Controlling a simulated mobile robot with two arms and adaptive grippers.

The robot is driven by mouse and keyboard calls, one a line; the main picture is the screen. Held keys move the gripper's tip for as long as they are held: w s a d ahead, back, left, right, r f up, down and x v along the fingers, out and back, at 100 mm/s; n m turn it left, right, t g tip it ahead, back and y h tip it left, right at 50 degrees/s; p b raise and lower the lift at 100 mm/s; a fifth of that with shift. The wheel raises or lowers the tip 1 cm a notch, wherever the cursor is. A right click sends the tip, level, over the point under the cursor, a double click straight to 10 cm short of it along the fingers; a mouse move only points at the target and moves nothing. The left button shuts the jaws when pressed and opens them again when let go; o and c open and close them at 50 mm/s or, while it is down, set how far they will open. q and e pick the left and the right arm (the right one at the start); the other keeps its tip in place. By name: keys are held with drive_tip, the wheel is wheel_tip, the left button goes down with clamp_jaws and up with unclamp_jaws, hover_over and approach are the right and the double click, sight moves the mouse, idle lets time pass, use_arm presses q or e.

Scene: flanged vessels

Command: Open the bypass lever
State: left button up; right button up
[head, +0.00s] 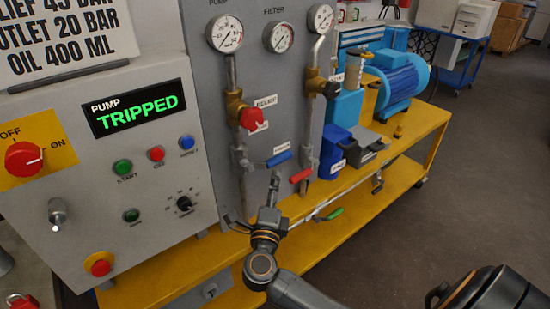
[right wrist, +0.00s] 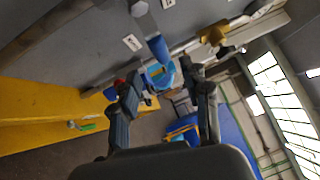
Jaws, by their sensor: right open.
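The blue lever handle (head: 279,159) sits on the horizontal pipe between two vertical pipes on the grey panel, under a small label too blurred to read surely. It lies nearly level, tilted slightly up to the right. My right gripper (head: 274,186) is just below it, with its fingers pointing up at the panel. In the right wrist view the blue handle (right wrist: 158,48) shows between and beyond the two spread fingertips of my right gripper (right wrist: 160,76). I cannot tell whether they touch it. The gripper is open and empty. My left gripper is out of view.
A red lever (head: 301,175) is close on the right, and a green lever (head: 334,213) lies lower right. A red valve knob (head: 252,118) is above left. The control box (head: 140,215) stands left, its display reading "PUMP TRIPPED". A yellow bench (head: 390,160) carries the blue pump (head: 400,78).

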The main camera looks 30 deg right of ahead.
sight(278, 164)
drive_tip(key=p+x, duration=0.1)
drive_tip(key=x, duration=0.8)
drive_tip(key=shift+w+d+r, duration=0.1)
drive_tip(key=shift+w+d, duration=0.15)
drive_tip(key=shift+w, duration=0.05)
drive_tip(key=shift+c, duration=0.4)
clamp_jaws()
